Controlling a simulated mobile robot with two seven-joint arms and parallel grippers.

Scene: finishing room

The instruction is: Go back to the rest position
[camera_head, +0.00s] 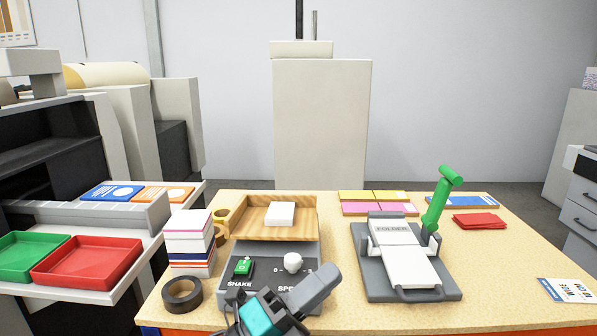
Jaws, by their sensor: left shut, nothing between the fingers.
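My left gripper (268,312), dark with a teal part, is at the bottom edge of the head view, low in front of the jogger machine marked SHAKE (262,266). It is shut and empty. Its lower part is cut off by the picture's edge. A grey bar beside it slants up to the right and covers part of the jogger's front. I cannot tell whether the gripper touches the machine. My right gripper is not in view.
On the jogger's wooden tray (252,228) lies a white paper block (280,213). A paper stack (188,245) and dark tape roll (182,294) stand left. The folder machine (374,283) with its green lever (440,198) stands right. The table's (525,262) right front is mostly clear.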

